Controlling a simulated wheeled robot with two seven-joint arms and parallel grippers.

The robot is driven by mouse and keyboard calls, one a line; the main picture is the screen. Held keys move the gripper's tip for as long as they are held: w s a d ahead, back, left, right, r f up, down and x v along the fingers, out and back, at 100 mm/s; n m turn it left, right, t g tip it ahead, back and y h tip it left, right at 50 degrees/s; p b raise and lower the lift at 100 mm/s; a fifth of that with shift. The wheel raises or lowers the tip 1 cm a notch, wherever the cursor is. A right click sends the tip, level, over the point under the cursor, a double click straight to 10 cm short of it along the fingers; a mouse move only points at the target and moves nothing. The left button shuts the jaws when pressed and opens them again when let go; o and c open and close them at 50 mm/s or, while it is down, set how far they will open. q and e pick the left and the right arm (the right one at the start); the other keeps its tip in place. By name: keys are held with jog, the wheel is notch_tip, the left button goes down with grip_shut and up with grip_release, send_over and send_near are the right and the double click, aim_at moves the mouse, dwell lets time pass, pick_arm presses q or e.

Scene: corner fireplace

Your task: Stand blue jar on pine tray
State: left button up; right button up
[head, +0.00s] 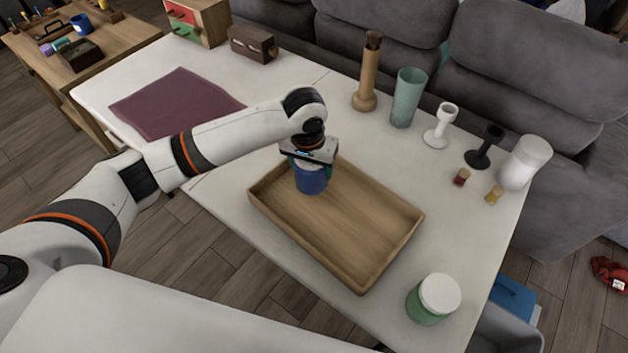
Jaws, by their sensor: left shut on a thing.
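The blue jar (311,181) is upright at the far left part of the pine tray (352,220). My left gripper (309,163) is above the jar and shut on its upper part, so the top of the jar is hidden. The jar is inside the tray's outline; I cannot tell whether its base touches the tray floor. The rest of the tray is empty. My right gripper is not in view.
A green jar with a white lid (433,299) stands near the table's right front edge. A wooden mill (368,72), a green tumbler (408,97), candle holders (441,125) and a white vase (524,162) line the back. A maroon cloth (174,103) lies at left.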

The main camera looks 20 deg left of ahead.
pick_arm(q)
jog(key=shift+f, duration=2.4)
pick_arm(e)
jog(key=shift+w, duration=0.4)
pick_arm(q)
jog(key=o, duration=1.1)
jog(key=shift+f, duration=0.15)
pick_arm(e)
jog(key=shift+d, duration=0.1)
pick_arm(q)
jog(key=r, duration=0.4)
jog(key=s+r, duration=0.1)
jog(key=r, duration=0.7)
jog(key=shift+s+r, duration=0.15)
jog(key=shift+s, duration=0.25)
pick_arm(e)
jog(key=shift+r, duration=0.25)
